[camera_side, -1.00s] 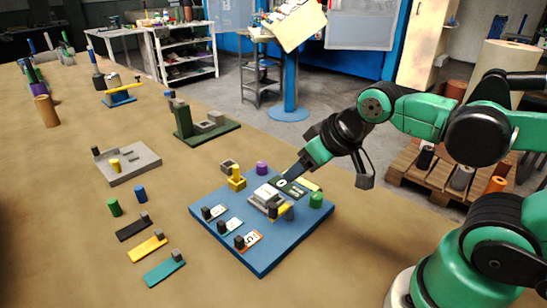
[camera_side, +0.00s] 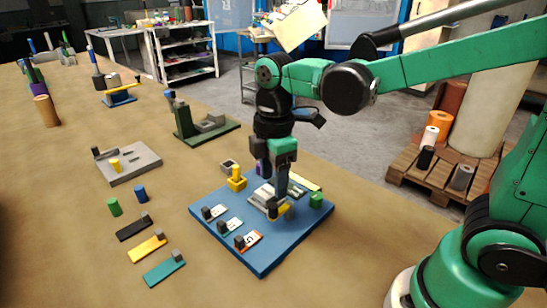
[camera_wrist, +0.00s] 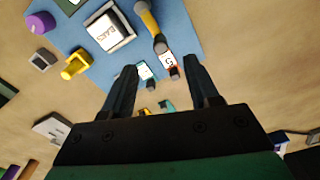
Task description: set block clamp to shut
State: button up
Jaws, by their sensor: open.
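The block clamp looks like the yellow lever with a dark knob (camera_wrist: 151,22) beside the pale block (camera_wrist: 108,32) on the blue board. In the side view, a bit of the yellow lever (camera_side: 286,213) shows at the block's right front. Which position the lever holds is hard to tell, as my gripper hides part of it. My gripper (camera_side: 274,208) points straight down, low over that knob. In the wrist view my gripper (camera_wrist: 160,66) has its fingers apart with nothing held. The knob shows just beyond the gap between the fingertips.
The blue board (camera_side: 260,262) also carries several small cards with dark grips, a yellow post (camera_side: 236,180), a green cylinder (camera_side: 316,200) and a purple cylinder (camera_wrist: 40,22). Coloured strips (camera_side: 148,247) lie left of the board. A dark green fixture (camera_side: 195,135) stands behind.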

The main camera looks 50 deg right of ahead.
aim_at(273, 205)
jog(key=shift+f, duration=2.85)
jog(key=shift+c, duration=0.2)
grip_shut()
